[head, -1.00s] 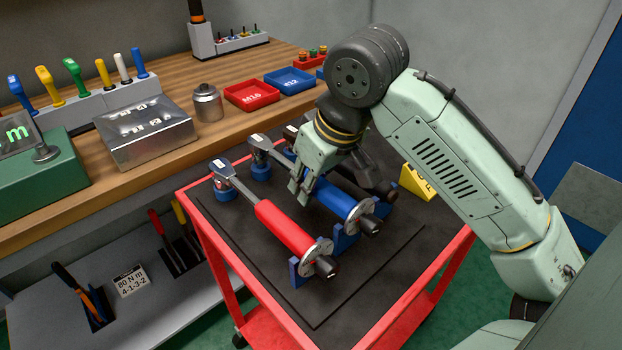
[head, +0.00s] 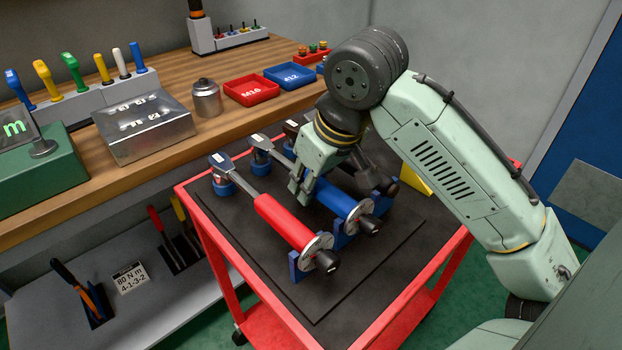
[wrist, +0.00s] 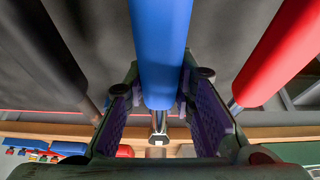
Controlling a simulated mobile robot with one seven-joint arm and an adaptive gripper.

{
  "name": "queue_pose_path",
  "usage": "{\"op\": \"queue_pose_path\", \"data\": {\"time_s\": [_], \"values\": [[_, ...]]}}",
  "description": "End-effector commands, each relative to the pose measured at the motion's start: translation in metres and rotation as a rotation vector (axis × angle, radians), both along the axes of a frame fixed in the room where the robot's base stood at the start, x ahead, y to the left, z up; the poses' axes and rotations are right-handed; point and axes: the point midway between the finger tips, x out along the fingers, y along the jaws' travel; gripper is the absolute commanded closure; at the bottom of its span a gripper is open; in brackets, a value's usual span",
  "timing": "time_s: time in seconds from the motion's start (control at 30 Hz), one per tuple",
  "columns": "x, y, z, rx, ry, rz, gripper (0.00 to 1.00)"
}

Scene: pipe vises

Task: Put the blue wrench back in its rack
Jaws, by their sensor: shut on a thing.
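The blue wrench (head: 338,201) lies between the red wrench (head: 285,222) and a black-handled wrench (head: 383,180) on the cart. Its silver head is over a blue rear support (head: 261,168). Its handle end is at a blue front cradle (head: 344,238); whether it rests fully in it I cannot tell. My gripper (head: 302,190) reaches down from above and is shut on the blue handle. In the wrist view the blue handle (wrist: 160,45) runs between both fingers, with the red handle (wrist: 280,50) to the right. The fingertips are partly hidden in the head view.
The red cart (head: 222,272) has a dark mat with free room at the front. The wooden bench (head: 180,85) at left holds a metal box (head: 145,128), a canister (head: 206,100) and red and blue trays (head: 252,91).

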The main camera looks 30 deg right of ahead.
Motion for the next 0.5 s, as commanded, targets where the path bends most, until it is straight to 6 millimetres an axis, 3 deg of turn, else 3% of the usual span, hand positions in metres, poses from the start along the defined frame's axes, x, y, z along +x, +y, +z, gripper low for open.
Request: {"op": "queue_pose_path", "data": {"time_s": [0.43,0.47,0.5], "values": [[0.0001,0.0000,-0.0040,0.000,-0.001,0.000,1.00],[0.0000,0.0000,-0.0041,0.000,-0.001,0.000,0.75],[0.0001,0.0000,-0.0042,0.000,0.000,0.000,0.72]]}}
